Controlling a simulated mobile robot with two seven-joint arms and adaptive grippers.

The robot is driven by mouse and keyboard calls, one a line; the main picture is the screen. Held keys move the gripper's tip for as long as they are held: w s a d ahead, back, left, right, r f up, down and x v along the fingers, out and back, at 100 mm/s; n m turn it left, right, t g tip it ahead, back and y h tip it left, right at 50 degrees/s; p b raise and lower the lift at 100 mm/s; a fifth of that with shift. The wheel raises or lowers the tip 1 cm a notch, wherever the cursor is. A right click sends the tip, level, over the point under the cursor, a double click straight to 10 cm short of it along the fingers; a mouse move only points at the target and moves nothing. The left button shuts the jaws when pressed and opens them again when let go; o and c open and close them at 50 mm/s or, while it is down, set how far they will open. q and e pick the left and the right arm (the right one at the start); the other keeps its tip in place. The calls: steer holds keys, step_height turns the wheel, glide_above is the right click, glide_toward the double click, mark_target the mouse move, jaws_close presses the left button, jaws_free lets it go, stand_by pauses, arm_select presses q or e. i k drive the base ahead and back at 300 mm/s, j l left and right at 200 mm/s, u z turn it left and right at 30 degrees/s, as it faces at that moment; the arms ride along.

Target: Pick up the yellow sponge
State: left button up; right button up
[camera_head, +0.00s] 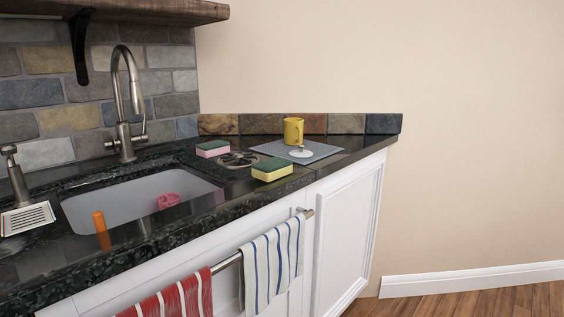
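The yellow sponge (271,170) has a green top layer. It lies flat near the front edge of the dark stone counter, to the right of the sink. A second sponge (212,149), pink with a green top, lies farther back and to the left. Neither of my grippers shows in the head view.
A yellow mug (293,131) stands on a grey mat (322,151) behind the sponge. Towels (272,262) hang from a front rail.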

mark_target(273, 168)
steer(key=i+l+u, duration=0.1)
steer(key=l, duration=0.25)
steer(key=i+l, duration=0.3)
steer(key=i+l+u, duration=0.15)
steer(key=l, duration=0.3)
steer(key=i, duration=0.05)
